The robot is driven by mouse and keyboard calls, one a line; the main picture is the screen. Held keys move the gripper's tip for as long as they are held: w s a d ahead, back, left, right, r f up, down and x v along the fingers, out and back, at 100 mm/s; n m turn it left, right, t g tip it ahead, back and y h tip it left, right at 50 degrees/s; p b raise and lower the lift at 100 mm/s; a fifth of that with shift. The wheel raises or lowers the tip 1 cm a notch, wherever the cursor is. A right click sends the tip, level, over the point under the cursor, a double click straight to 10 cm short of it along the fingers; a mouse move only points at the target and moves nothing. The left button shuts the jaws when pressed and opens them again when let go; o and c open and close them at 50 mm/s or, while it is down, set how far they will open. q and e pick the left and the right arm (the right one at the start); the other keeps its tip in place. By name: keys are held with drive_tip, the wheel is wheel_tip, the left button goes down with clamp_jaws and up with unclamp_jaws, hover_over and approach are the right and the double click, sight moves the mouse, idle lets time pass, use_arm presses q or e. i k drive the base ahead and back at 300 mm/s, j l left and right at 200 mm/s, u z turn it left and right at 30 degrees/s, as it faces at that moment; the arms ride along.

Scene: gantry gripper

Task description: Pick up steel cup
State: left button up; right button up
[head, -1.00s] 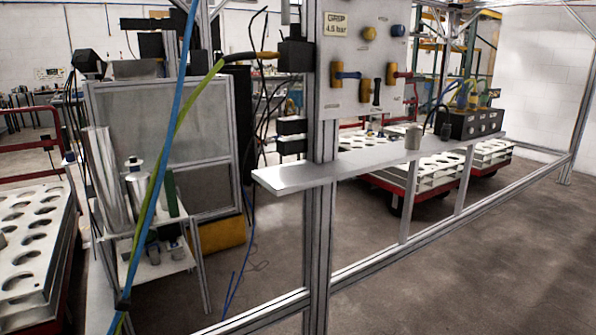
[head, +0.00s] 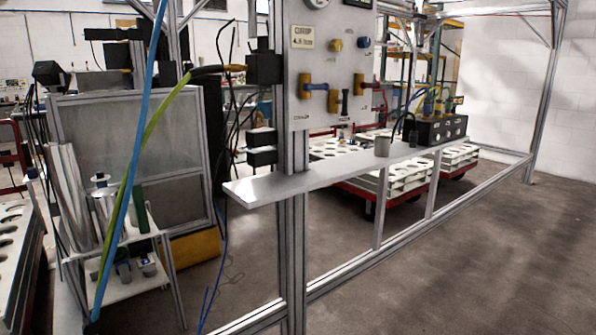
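A small grey metal cup (head: 382,147) stands upright on the narrow light-grey shelf (head: 300,181) fixed to the metal frame. It looks like the steel cup. It stands below and to the right of the control panel, left of the black box. Nothing covers it. Neither of my grippers shows in the head view.
A black box (head: 441,130) with cables stands on the shelf's far end. A frame post (head: 292,240) and the control panel (head: 330,70) rise by the shelf. Blue and green hoses (head: 127,185) hang at left. Red carts (head: 365,188) stand behind. The floor at right is clear.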

sight(382, 143)
drive_tip(key=i+l+u, duration=0.1)
drive_tip(key=u, duration=0.55)
drive_tip(key=i+l+u, duration=0.15)
drive_tip(key=l+u, duration=0.15)
drive_tip(key=l, duration=0.25)
drive_tip(key=i+l+u, duration=0.1)
drive_tip(key=l+u, duration=0.25)
drive_tip(key=l, duration=0.2)
drive_tip(key=l+u, duration=0.25)
drive_tip(key=l, duration=0.9)
drive_tip(key=l+u, duration=0.15)
drive_tip(key=l, duration=2.2)
